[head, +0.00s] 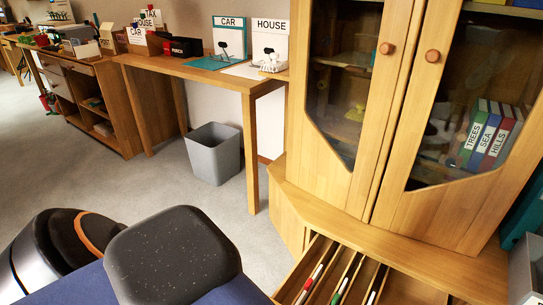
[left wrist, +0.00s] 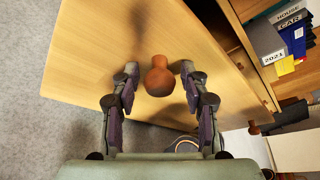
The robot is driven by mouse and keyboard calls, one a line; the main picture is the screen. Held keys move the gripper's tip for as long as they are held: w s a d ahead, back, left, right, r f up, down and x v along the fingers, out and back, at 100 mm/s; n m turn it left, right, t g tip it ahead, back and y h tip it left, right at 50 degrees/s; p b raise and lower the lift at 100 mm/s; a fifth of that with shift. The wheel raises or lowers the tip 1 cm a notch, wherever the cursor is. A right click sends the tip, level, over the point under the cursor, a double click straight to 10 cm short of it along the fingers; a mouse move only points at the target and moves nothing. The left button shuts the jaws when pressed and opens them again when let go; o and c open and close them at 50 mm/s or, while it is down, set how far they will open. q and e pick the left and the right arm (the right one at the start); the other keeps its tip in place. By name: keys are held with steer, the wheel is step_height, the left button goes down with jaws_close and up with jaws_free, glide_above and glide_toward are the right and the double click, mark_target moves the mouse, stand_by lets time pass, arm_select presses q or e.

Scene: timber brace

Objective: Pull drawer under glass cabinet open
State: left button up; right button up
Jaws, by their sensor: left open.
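The glass cabinet (head: 352,150) stands at the right in the head view, both glass doors closed. Below it a drawer (head: 347,285) is pulled out at least partway; its divided inside shows and its front is cut off by the picture's bottom edge. In the left wrist view my left gripper (left wrist: 160,70) is open, with its fingers on either side of a round wooden knob (left wrist: 158,78) on a pale wooden panel (left wrist: 100,50). I cannot tell whether the fingers touch the knob, or whether this panel is the drawer's front. My right gripper is in neither view.
Pens (head: 312,280) lie in the drawer's compartments. A grey bin (head: 213,153) stands under the wooden table (head: 225,75) left of the cabinet. Free grey floor (head: 70,160) lies to the left. The wrist view shows a second knob (left wrist: 254,128) and labelled files (left wrist: 293,38) at the right.

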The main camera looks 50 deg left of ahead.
arm_select(q)
steer(key=shift+o, duration=0.4)
steer(key=shift+s, duration=0.15)
steer(key=shift+s, duration=0.15)
steer(key=v, duration=1.1)
steer(key=shift+s, duration=0.3)
steer(key=shift+r, duration=0.15)
